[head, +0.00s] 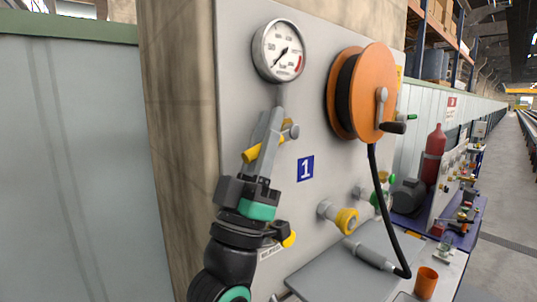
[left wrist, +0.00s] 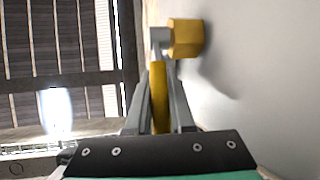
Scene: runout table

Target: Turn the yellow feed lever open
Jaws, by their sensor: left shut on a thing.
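The yellow feed lever (head: 248,155) is on the grey panel below the pressure gauge, partly hidden behind my fingers in the head view. My left gripper (head: 271,122) reaches up to it from below and is shut on it. In the left wrist view, the lever's yellow bar (left wrist: 160,97) lies lengthwise between the two fingers of the left gripper (left wrist: 159,80). A grey fitting and a yellow block (left wrist: 186,38) show just beyond the fingertips. My right gripper is not in view.
The round gauge (head: 280,50) is just above my fingers. An orange hose reel (head: 372,85) with a black hose is to the right. A yellow-ringed fitting (head: 345,220) sits lower right, above a grey shelf with an orange cup (head: 426,282). Left of the pillar is a pale wall.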

